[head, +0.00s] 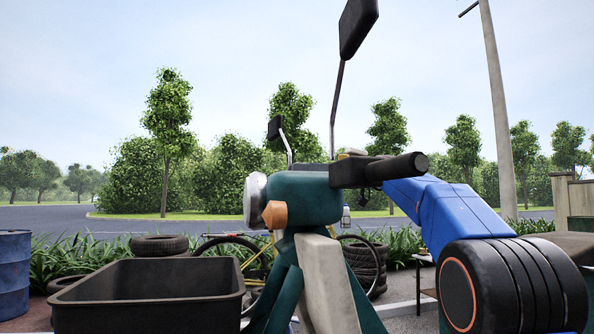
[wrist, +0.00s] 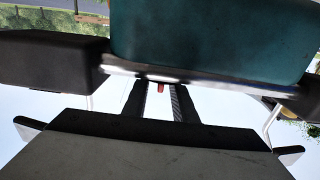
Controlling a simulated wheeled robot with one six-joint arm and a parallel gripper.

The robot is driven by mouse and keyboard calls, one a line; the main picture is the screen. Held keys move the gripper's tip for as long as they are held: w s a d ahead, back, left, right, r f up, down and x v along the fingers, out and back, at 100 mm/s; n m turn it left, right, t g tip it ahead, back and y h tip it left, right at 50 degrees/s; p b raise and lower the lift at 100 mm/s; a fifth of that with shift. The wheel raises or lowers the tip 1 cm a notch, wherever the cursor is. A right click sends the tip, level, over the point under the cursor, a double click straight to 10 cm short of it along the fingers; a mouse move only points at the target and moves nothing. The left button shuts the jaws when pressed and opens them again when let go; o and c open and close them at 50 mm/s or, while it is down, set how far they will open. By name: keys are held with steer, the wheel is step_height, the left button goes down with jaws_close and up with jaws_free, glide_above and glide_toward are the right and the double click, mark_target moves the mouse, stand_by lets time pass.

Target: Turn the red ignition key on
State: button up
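The red ignition key (wrist: 159,87) shows as a small red piece at the edge of the silver bar, below the teal housing in the wrist view. My gripper (wrist: 160,92) has two dark fingers pointing at that edge, with a clear gap between them. The key lies between the fingertips with space on both sides, so the gripper is open. How deep the key sits between the fingers, and how the key is turned, I cannot tell. In the head view the teal cart front (head: 310,200) shows, but the key and my fingers are hidden behind the handlebar.
The black handlebar grip (head: 395,168) sticks out to the right, close to my blue arm. Mirrors rise on stalks, the large one (head: 357,28) high up. A black tub (head: 150,300) stands at front left, with a blue barrel (head: 12,275) and tyres (head: 160,245) beyond.

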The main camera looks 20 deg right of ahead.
steer(key=shift+c, duration=0.3)
jaws_close()
steer(key=shift+t, duration=0.3)
steer(key=m+t, duration=0.3)
steer(key=t, duration=0.2)
steer(key=shift+s+h, duration=0.1)
steer(key=shift+h, duration=0.3)
steer(key=shift+m+t+h, duration=0.7)
steer(key=shift+m+t, duration=0.7)
steer(key=shift+t, duration=0.2)
steer(key=shift+o, duration=0.3)
jaws_free()
